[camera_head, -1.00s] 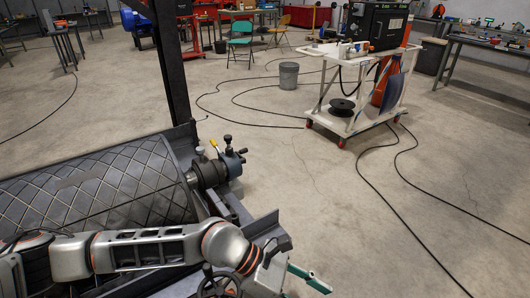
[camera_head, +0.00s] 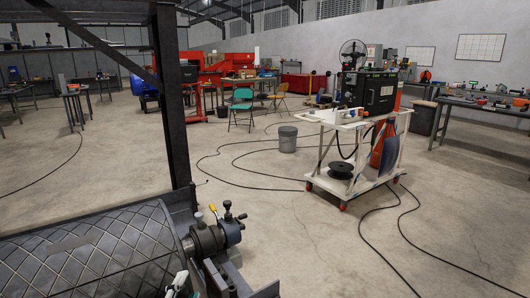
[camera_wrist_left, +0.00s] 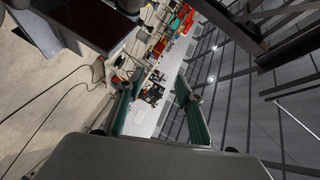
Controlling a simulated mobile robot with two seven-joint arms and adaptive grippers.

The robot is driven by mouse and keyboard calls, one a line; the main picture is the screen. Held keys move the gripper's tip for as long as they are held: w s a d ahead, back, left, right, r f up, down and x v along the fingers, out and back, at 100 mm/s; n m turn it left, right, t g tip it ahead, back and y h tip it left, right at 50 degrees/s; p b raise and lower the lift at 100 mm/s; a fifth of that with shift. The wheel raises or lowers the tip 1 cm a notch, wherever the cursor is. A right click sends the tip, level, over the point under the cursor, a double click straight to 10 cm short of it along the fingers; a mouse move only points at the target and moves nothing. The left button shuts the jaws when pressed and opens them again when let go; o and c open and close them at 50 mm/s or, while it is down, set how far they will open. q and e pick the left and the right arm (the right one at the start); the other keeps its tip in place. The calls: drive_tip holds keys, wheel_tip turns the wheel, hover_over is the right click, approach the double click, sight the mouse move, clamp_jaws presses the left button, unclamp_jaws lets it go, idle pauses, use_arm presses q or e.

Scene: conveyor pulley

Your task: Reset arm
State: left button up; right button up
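The conveyor pulley (camera_head: 95,255), a grey drum with a diamond-pattern surface, lies at the lower left of the head view. Its shaft end and bearing (camera_head: 212,238) have dark knobs and a yellow-tipped lever. Only a small pale and teal part of my left gripper (camera_head: 177,285) shows at the bottom edge, in front of the drum. In the left wrist view, the two teal fingers of my left gripper (camera_wrist_left: 158,108) stand apart with nothing held between them. My right gripper is in neither view.
A dark steel post (camera_head: 172,110) rises behind the pulley. A white cart (camera_head: 350,150) carrying equipment stands right of centre, with cables on the floor around it. A grey bucket (camera_head: 288,139) and a green chair (camera_head: 241,108) are farther back. The floor (camera_head: 300,245) at centre front is clear.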

use_arm(q)
drive_tip(key=s+a+f+n+g+y, duration=0.6)
drive_tip(key=s+a+f+g, duration=0.4)
drive_tip(key=s+a+f, duration=0.8)
drive_tip(key=d+f+n+t+h, duration=0.3)
drive_tip(key=d+f+h, duration=0.5)
drive_tip(key=d+f, duration=0.3)
drive_tip(key=shift+d+f+n+t, duration=0.4)
drive_tip(key=shift+d+t, duration=0.1)
drive_tip(key=shift+d, duration=1.75)
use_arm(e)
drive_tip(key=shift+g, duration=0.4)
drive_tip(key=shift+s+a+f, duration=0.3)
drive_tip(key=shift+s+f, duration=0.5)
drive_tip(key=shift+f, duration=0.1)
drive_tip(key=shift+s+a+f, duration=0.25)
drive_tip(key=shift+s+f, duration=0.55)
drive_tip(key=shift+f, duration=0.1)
